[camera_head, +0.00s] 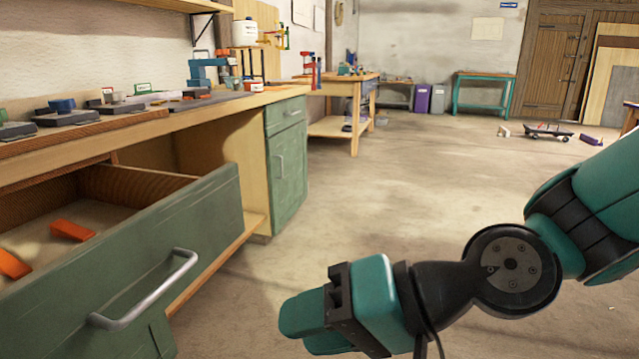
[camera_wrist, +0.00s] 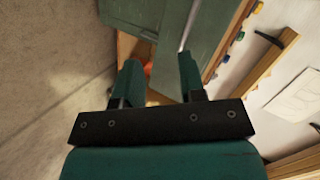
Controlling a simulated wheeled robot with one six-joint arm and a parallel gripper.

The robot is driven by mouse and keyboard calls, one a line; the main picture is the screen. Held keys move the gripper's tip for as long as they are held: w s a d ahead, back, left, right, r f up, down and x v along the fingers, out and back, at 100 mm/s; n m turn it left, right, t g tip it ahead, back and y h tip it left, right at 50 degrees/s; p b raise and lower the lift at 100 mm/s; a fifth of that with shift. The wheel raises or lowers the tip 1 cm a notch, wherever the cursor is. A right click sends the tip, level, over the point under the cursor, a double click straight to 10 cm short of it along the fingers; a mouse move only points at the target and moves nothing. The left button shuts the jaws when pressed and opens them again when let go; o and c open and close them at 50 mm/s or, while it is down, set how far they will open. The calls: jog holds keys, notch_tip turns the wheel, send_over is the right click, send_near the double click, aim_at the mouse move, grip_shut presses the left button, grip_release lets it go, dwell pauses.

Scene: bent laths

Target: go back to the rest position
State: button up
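My gripper (camera_wrist: 158,80) shows in the wrist view with its two fingers apart and nothing between them. In the head view my gripper (camera_head: 305,318) is at the lower middle, over the floor and to the right of the open drawer. The green drawer (camera_head: 205,215) stands pulled out, with a metal bar handle (camera_head: 145,292) on its front. My gripper is apart from the handle in the head view. Two orange pieces (camera_head: 72,230) lie inside the drawer.
The workbench (camera_head: 150,125) on the left carries several tools and small parts. A green cabinet (camera_head: 287,165) is beyond the drawer. A second wooden bench (camera_head: 355,105) stands farther back. The concrete floor (camera_head: 400,190) in the middle is clear. A wheeled board (camera_head: 548,132) lies far right.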

jog(key=s+d+r+n+g+h+p, duration=0.1)
jog(key=s+d+n+h, duration=0.2)
jog(key=d, duration=0.5)
jog(key=s+d+n+g+h+p, duration=0.1)
jog(key=s+d+n+h, duration=0.1)
jog(key=d+h, duration=0.45)
notch_tip(320, 180, up, 32)
jog(key=d+y+p, duration=0.1)
jog(key=p, duration=3.1)
jog(key=shift+w+d+r, duration=0.2)
jog(key=shift+r, duration=0.05)
